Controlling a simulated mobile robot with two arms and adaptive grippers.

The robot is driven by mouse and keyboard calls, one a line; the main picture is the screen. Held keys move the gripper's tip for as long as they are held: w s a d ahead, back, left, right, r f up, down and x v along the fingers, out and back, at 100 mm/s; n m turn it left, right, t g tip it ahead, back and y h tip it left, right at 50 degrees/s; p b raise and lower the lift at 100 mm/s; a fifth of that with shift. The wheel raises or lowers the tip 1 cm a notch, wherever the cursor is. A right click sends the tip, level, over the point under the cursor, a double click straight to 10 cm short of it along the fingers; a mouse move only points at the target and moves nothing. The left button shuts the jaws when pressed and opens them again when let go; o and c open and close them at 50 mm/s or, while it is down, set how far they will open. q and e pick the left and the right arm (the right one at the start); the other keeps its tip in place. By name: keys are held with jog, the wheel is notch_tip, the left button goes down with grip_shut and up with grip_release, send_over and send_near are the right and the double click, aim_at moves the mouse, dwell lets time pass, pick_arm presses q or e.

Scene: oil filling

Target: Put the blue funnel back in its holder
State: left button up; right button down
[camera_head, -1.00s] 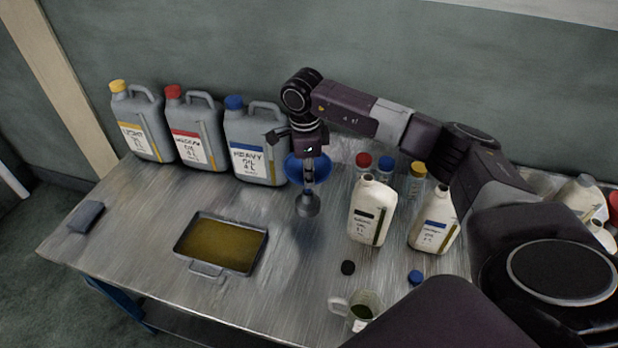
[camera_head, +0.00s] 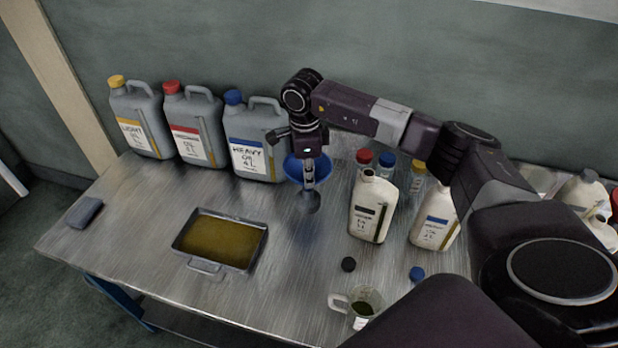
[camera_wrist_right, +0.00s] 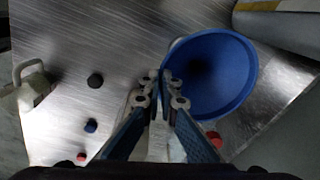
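The blue funnel (camera_head: 292,170) is partly hidden behind my right gripper (camera_head: 310,198) in the head view, near the back of the table beside the blue-capped canister. In the right wrist view the funnel (camera_wrist_right: 212,78) shows its open mouth and dark inside. The fingertips (camera_wrist_right: 160,82) of my right gripper come together at its near rim and look shut on it. A dark grey shape shows below the fingers in the head view; I cannot tell what it is. I cannot make out the holder. My left gripper is not in view.
Grey canisters with yellow, red and blue (camera_head: 233,97) caps stand at the back left. A metal tray (camera_head: 205,266) of oil lies in front. White bottles (camera_head: 372,212) and small capped jars stand right of the gripper. A measuring jug (camera_head: 340,302) and loose caps lie nearer.

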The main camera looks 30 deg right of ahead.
jog(key=shift+f, duration=0.2)
jog(key=shift+f+b, duration=0.5)
jog(key=shift+f, duration=0.15)
jog(key=c, duration=2.1)
grip_release()
jog(key=r, duration=1.2)
jog(key=shift+a, duration=0.4)
jog(key=shift+s+f, duration=0.1)
